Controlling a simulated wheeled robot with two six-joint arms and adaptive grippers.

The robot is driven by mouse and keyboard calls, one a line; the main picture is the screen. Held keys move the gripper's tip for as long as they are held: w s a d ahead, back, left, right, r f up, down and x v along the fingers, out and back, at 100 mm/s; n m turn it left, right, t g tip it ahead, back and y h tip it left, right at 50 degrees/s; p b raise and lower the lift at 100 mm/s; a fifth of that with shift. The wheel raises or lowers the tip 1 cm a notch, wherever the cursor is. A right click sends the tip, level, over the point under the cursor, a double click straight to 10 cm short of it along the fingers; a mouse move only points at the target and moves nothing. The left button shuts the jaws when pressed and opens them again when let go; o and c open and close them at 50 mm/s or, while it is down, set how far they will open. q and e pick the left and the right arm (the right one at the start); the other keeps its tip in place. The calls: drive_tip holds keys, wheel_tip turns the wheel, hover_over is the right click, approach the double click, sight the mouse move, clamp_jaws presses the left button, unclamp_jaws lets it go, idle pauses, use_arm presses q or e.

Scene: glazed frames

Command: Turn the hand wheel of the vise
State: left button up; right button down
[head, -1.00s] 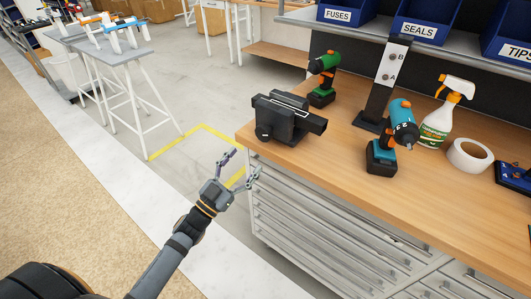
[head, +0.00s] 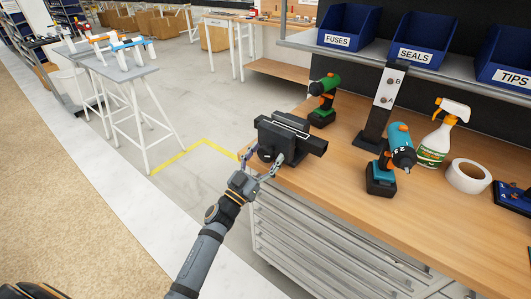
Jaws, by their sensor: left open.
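The black vise (head: 288,137) sits at the left front corner of the wooden workbench (head: 350,204). My left gripper (head: 262,167) is open at the vise's near side. One finger is at the left of the vise's lower front and the other is in front of its base. The hand wheel is not clearly visible; it may be small or hidden on the near side of the vise. I cannot tell whether the fingers touch the vise. My right gripper is not in view.
Behind the vise stands a green drill (head: 323,101). Drawers (head: 310,240) lie below the bench top. Open floor lies left.

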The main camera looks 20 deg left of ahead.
use_arm(q)
drive_tip(key=c, duration=1.2)
drive_tip(key=shift+m, duration=0.4)
drive_tip(key=m+g+h+p, duration=0.1)
drive_tip(key=m+h+p, duration=0.1)
drive_tip(key=m, duration=0.2)
drive_tip(key=shift+a+r, duration=0.1)
drive_tip(key=shift+r, duration=0.05)
drive_tip(key=m+g+h+p, duration=0.1)
drive_tip(key=m, duration=0.1)
drive_tip(key=m+g+h+p, duration=0.1)
drive_tip(key=m, duration=0.2)
drive_tip(key=m+p, duration=0.1)
drive_tip(key=m, duration=0.1)
drive_tip(key=shift+m+g+h, duration=0.4)
drive_tip(key=m+g+p, duration=0.1)
drive_tip(key=m, duration=0.2)
drive_tip(key=m+g+p, duration=0.1)
drive_tip(key=m+p, duration=0.1)
drive_tip(key=m, duration=0.1)
drive_tip(key=shift+r+g, duration=0.1)
drive_tip(key=shift+g, duration=0.2)
drive_tip(key=shift+m+g+p, duration=0.7)
drive_tip(key=shift+m+p, duration=0.45)
drive_tip(key=shift+m, duration=0.65)
drive_tip(key=shift+f, duration=0.2)
